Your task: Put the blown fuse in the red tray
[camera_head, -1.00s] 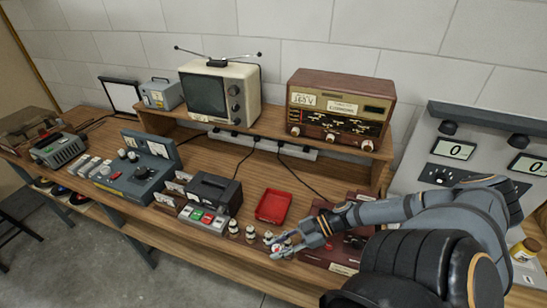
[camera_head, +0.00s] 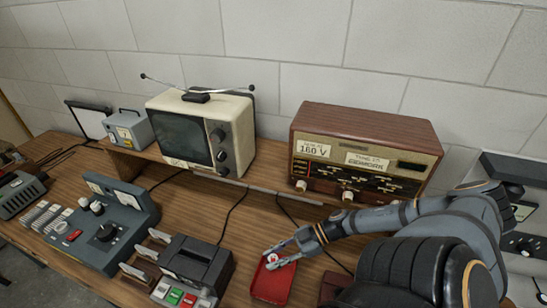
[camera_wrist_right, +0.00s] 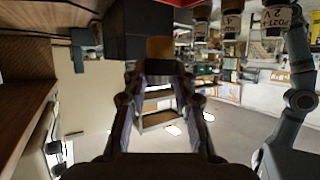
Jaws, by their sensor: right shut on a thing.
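The red tray (camera_head: 268,290) lies on the bench below the radio. My right gripper (camera_head: 279,256) is over the tray's far part, fingers closed on a small pale thing with a red mark (camera_head: 272,258), which I take to be the fuse. In the right wrist view, a brownish piece with a dark band (camera_wrist_right: 160,52) sits between the fingertips (camera_wrist_right: 158,75). I cannot tell whether it touches the tray floor. My left gripper is not in view.
A brown radio (camera_head: 365,150) and a cream television (camera_head: 205,135) stand on the raised shelf behind. A dark box (camera_head: 197,262) with coloured buttons stands left of the tray. Several labelled cylinders (camera_wrist_right: 230,22) show in the right wrist view.

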